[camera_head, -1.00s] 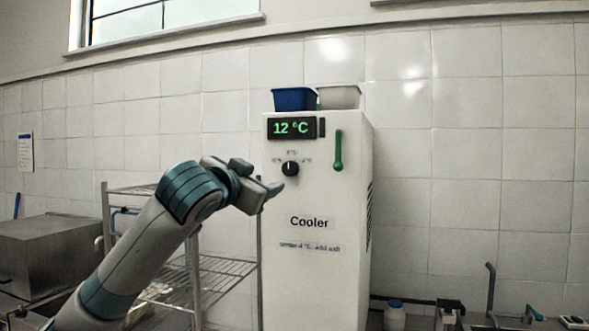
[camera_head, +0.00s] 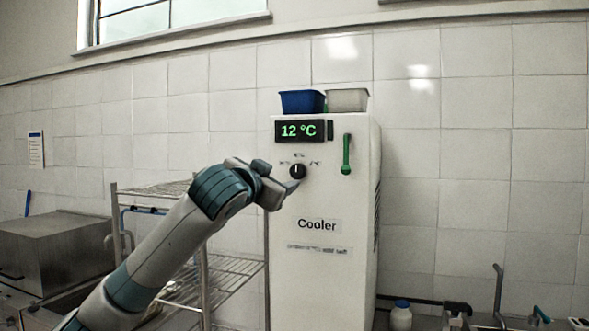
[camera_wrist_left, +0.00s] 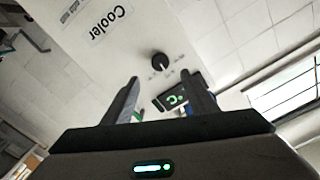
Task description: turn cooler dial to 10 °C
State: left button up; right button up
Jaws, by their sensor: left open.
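The white cooler (camera_head: 325,275) stands against the tiled wall and carries the label "Cooler". Its display (camera_head: 300,131) reads 12 °C in green. The black dial (camera_head: 297,172) sits below the display, with small marks around it too blurred to read. My left gripper (camera_head: 290,190) is at the cooler's front, just below and left of the dial in the head view. In the left wrist view the gripper (camera_wrist_left: 162,92) is open and empty, and the dial (camera_wrist_left: 160,61) lies beyond its fingertips, apparently apart from them. My right gripper is in neither view.
A green handle (camera_head: 346,154) is on the cooler's front, right of the dial. A blue bin (camera_head: 302,102) and a grey bin (camera_head: 347,100) stand on top. A wire rack (camera_head: 232,275) is left of the cooler, near my left arm.

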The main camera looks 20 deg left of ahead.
aim_at(296, 173)
pick_arm(q)
jog(key=w+p, duration=0.5)
jog(key=w, duration=0.6)
jog(key=shift+d, duration=0.2)
jog(key=shift+w, duration=0.55)
jog(key=c, duration=1.1)
